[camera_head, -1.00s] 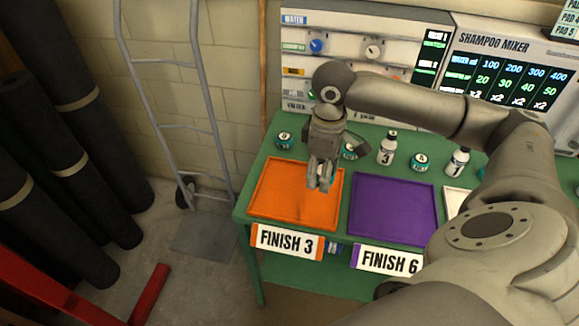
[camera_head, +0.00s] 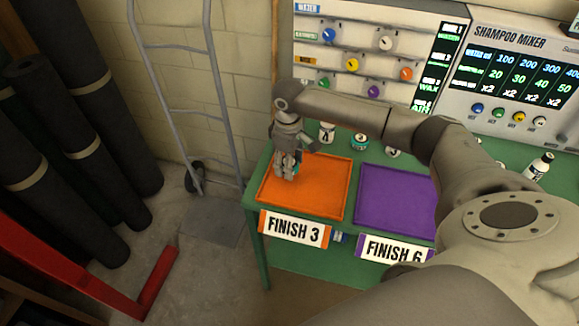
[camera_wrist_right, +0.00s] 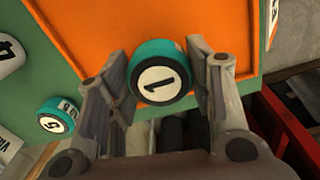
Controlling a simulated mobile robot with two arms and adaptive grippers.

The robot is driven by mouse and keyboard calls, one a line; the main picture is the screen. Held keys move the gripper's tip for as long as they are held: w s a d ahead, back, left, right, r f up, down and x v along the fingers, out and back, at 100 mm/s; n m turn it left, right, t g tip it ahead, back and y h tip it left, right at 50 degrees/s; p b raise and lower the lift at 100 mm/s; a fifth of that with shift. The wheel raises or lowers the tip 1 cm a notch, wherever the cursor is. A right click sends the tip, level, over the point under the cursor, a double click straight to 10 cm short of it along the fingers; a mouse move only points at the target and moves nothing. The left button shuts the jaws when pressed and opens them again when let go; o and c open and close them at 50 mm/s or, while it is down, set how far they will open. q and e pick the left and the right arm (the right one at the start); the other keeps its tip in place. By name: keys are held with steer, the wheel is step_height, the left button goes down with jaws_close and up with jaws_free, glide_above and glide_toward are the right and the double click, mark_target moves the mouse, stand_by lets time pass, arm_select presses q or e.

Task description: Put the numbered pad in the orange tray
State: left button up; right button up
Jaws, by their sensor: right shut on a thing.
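My right gripper (camera_head: 287,176) is over the back left part of the orange tray (camera_head: 315,205). It is shut on a teal round pad with a white face marked 1. In the right wrist view the pad (camera_wrist_right: 160,82) sits between the two fingers, in front of the tray's orange floor (camera_wrist_right: 140,30). In the head view the fingers hide most of the pad, and I cannot tell whether it touches the tray. The tray bears a FINISH 3 sign and shows no other thing in it. My left gripper is not in view.
A purple tray (camera_head: 385,220) is right of the orange one. A pad marked 5 (camera_wrist_right: 57,117) lies beside the orange tray. A hand truck (camera_head: 180,100) stands left.

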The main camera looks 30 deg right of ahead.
steer(key=shift+s+f, duration=0.1)
steer(key=shift+f, duration=1.1)
steer(key=o, duration=0.8)
steer(key=shift+f, duration=0.1)
steer(key=shift+o, duration=0.2)
step_height(320, 180, up, 12)
steer(key=shift+r+b, duration=0.2)
steer(key=shift+b, duration=0.3)
steer(key=shift+f, duration=0.1)
